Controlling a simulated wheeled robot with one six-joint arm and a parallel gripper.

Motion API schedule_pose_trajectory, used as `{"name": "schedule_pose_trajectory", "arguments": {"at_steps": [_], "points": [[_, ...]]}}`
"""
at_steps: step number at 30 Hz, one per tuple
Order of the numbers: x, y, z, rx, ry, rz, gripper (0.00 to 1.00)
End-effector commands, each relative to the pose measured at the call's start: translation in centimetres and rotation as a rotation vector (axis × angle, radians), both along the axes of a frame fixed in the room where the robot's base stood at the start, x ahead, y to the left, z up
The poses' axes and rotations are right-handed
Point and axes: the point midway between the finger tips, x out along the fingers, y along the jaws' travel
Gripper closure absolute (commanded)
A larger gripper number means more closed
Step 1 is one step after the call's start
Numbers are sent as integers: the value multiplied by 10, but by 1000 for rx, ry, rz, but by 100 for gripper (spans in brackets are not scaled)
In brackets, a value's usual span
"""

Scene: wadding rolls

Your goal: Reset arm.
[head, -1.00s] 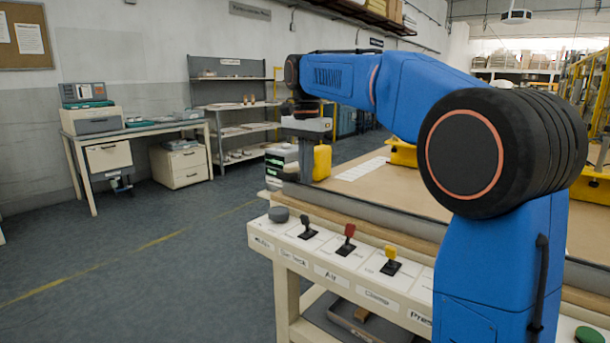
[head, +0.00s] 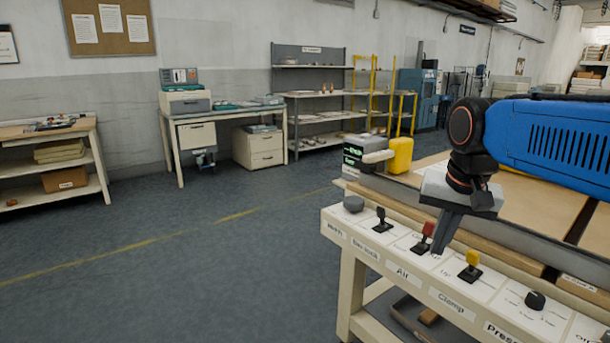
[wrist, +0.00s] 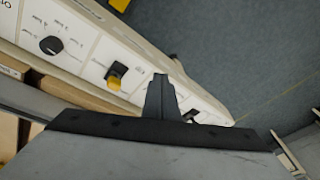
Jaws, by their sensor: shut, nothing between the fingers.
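My blue arm (head: 560,130) reaches in from the right in the head view. My gripper (head: 442,242) points down over the white control panel (head: 400,258), its dark fingers together with nothing between them. The fingertips appear close beside the red lever (head: 427,232); I cannot tell whether they touch it. In the wrist view, my gripper (wrist: 158,80) shows closed above the panel, with the yellow lever (wrist: 115,76) and a black knob (wrist: 51,45) to its left. The red lever is not seen there and may be hidden by the fingers.
The panel also carries a black lever (head: 382,222), a grey knob (head: 353,204) and a yellow lever (head: 470,262). A yellow container (head: 400,155) stands behind. A desk (head: 225,118) and shelves (head: 312,92) line the wall. The floor (head: 200,270) at left is clear.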

Motion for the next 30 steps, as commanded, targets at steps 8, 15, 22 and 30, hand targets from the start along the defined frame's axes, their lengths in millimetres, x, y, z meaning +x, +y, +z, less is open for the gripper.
{"name": "schedule_pose_trajectory", "arguments": {"at_steps": [8, 15, 22, 30], "points": [[-74, -12, -61, -53, -82, 176, 100], [-124, -17, -117, -107, -141, 313, 100], [-143, -19, -143, -134, -168, 373, 100], [-144, -19, -145, -136, -170, 378, 100]]}}
